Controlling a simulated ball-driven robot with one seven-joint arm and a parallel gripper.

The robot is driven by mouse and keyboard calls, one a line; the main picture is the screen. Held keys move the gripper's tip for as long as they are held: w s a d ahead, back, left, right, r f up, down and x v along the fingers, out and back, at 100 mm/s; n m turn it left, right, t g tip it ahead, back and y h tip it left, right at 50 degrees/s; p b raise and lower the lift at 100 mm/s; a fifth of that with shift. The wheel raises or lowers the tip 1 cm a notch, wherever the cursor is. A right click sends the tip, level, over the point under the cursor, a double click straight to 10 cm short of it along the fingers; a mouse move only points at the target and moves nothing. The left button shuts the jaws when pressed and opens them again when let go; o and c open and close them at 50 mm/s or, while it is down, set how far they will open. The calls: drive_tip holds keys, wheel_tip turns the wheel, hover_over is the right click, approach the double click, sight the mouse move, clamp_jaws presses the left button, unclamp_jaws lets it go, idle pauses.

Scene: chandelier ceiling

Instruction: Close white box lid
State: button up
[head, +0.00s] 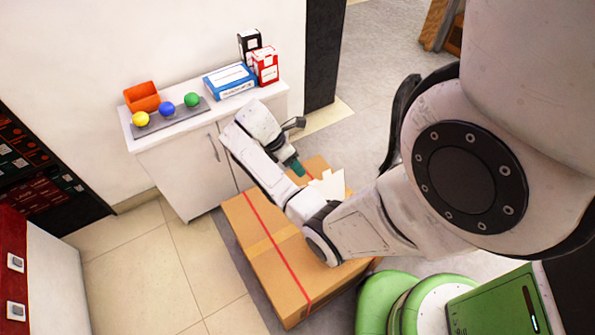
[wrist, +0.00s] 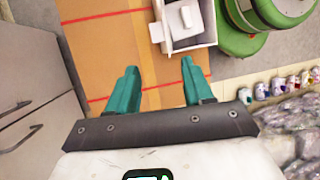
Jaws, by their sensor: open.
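The white box (wrist: 207,45) sits on a large cardboard box (wrist: 85,40), near its edge in the wrist view. Its top is open and a small white item (wrist: 180,17) shows inside. White flaps stand out at its side; I cannot tell which is the lid. In the head view only a pale jagged part of the white box (head: 328,184) shows beside my arm, and the rest is hidden. My gripper (wrist: 158,68) has teal fingers, spread apart and empty. They point toward the white box with a gap between. In the head view my gripper (head: 297,168) is over the cardboard box (head: 262,262).
A white cabinet (head: 185,170) stands behind the cardboard box. On it are an orange holder (head: 142,97), yellow, blue and green balls on a grey tray, a blue box (head: 229,81) and a red box (head: 265,66). Tiled floor at left is clear.

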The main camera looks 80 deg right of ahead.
sight(314, 182)
drive_tip(key=x, duration=0.7)
drive_tip(key=d+x, duration=0.1)
drive_tip(key=x, duration=0.2)
drive_tip(key=shift+s, duration=0.45)
drive_tip(key=shift+c, duration=0.2)
clamp_jaws()
